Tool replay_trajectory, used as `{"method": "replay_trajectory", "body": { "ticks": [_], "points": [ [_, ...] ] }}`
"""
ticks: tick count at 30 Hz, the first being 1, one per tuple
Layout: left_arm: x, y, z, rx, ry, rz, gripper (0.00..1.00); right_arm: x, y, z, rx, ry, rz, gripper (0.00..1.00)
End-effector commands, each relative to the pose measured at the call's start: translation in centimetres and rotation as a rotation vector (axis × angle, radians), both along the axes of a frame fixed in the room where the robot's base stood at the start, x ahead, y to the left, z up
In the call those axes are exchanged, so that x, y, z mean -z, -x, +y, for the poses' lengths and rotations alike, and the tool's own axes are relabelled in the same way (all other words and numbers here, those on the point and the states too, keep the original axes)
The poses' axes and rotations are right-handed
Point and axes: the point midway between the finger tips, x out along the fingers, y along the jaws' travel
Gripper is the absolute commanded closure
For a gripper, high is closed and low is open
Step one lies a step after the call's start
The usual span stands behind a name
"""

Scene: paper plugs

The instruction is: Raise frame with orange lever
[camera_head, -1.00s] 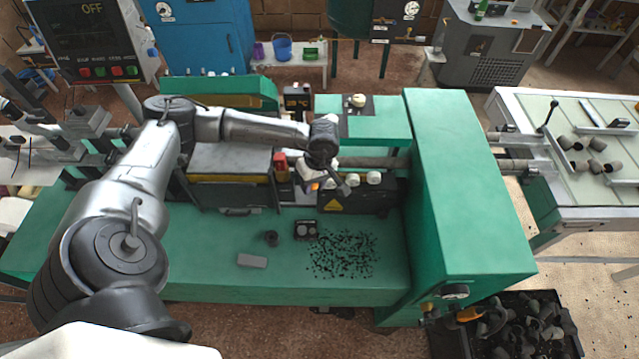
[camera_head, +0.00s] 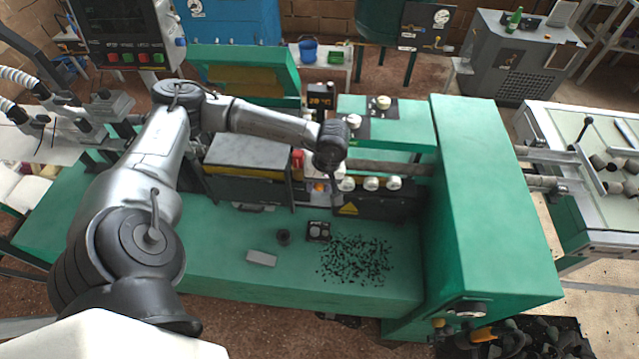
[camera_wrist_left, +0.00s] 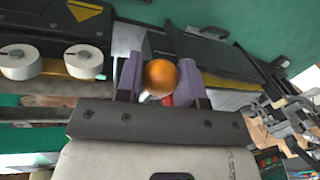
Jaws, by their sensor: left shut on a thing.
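The orange lever (camera_wrist_left: 161,77) shows as a round orange knob in the left wrist view. It sits between the two purple fingers of my left gripper (camera_wrist_left: 160,85), which is shut on it. In the head view the orange knob (camera_head: 319,187) is a small spot at the front of the machine, just under my left wrist. My left gripper's fingers are mostly hidden there by the wrist. I cannot tell which part of the machine is the frame. My right gripper is in neither view.
White round knobs (camera_head: 370,184) on a dark block are right of my left wrist. The green bench (camera_head: 200,245) carries a grey block (camera_head: 262,258), a small black box (camera_head: 318,232) and scattered black bits (camera_head: 355,260). A tall green housing (camera_head: 490,190) stands at the right.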

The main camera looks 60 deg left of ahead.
Motion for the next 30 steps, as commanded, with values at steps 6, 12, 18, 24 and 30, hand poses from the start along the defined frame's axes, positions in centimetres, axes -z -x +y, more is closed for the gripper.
{"method": "replay_trajectory", "body": {
  "ticks": [6, 12, 18, 24, 30],
  "points": [
    [-0.2, 0.0, 0.0, 0.002, -0.001, 0.002, 0.62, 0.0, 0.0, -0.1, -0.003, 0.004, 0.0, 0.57],
    [-0.1, 0.0, 0.0, 0.001, -0.001, 0.002, 0.43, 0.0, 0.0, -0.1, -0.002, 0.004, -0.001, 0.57],
    [0.0, 0.0, 0.0, 0.0, -0.002, 0.002, 0.4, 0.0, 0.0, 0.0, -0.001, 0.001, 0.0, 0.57],
    [-0.9, -0.2, 0.0, 0.0, -0.001, -0.001, 0.4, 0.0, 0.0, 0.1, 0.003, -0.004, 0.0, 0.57],
    [-4.2, -0.8, -0.3, -0.001, -0.001, -0.004, 0.4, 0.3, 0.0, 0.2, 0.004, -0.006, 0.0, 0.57]
  ]
}}
